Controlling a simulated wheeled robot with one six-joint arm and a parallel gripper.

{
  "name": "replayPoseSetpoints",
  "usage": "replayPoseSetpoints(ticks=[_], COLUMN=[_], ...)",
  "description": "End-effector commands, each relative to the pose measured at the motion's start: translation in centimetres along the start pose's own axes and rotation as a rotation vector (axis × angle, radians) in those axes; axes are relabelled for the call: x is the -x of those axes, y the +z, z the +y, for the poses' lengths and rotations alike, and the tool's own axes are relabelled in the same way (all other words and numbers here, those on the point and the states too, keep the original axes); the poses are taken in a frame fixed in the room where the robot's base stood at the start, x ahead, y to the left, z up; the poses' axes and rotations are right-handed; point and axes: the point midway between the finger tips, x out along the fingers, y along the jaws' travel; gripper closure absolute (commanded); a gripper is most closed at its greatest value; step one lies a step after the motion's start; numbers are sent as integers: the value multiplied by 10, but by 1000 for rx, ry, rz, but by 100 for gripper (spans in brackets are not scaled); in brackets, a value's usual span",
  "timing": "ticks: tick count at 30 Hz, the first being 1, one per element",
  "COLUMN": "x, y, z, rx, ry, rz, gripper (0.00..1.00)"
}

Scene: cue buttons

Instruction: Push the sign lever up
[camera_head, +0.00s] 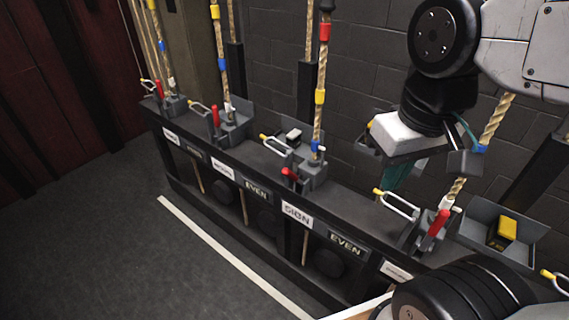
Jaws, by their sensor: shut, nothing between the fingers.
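The sign lever has a short red handle (289,174) and sits above the white SIGN label (297,214) on the long black rail (350,240). Its handle points low and toward the front, at the foot of a rope with red, yellow and blue bands (320,90). A yellow-tipped metal loop (277,144) is beside it. My gripper (398,178) is up and to the right of the lever, apart from it. It points downward, shut and empty, with its fingers partly hidden by its own body.
Other red levers stand more upright, at the right (437,226), left of the sign lever (215,117) and far left (158,91). Ropes rise from the rail. A grey tray with a yellow block (503,230) is at the right. The floor in front (120,240) is clear.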

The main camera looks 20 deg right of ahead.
Motion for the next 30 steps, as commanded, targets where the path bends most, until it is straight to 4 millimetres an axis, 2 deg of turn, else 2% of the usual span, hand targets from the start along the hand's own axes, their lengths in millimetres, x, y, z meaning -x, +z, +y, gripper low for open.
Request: replayPoseSetpoints(ticks=[7, 11, 14, 20, 24, 30], x=[0, -2, -8, -34, -63, -109], y=[-2, -18, -46, -124, -178, -237], z=[0, -3, -8, -9, -2, 15], rx=[-8, -77, -193, -548, -815, -1143], ry=[-3, -26, -63, -157, -212, -262], rz=[0, -4, -8, -23, -37, -57], gripper=[100, 100, 100, 100, 100, 100])
